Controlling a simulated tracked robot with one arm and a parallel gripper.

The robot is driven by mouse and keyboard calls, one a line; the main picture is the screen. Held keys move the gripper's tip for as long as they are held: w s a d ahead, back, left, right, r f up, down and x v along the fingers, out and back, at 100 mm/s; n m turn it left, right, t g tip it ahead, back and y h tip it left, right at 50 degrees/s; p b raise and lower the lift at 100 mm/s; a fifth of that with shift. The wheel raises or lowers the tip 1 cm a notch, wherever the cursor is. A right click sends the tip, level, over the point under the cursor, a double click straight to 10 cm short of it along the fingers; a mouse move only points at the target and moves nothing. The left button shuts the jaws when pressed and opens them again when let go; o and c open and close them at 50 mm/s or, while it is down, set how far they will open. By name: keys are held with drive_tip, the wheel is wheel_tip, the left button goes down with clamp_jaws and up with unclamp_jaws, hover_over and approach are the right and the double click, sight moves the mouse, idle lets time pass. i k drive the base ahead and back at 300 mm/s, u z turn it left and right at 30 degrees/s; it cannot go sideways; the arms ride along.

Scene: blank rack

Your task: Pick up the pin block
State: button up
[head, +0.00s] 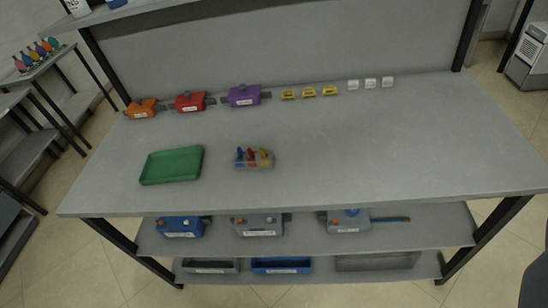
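The pin block (262,165) is a small grey block with several coloured pins standing in it, blue, red and yellow-orange among them. It sits on the grey tabletop (380,155), left of the middle, with clear surface around it. My gripper is not in view, and nothing is seen touching the block.
A green tray (172,166) lies left of the block. Orange (141,108), red (189,101) and purple (244,95) units, yellow pieces (309,92) and white cubes (370,83) line the back. The table's right side is clear. Shelves below hold more units and bins (282,266).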

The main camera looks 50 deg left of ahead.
sight(247, 163)
drive_tip(key=z, duration=0.55)
drive_tip(key=k, duration=0.75)
drive_tip(key=z, duration=0.35)
drive_tip(key=i, duration=0.95)
drive_tip(key=u, duration=1.2)
drive_tip(key=i, duration=1.25)
drive_tip(key=u, duration=0.6)
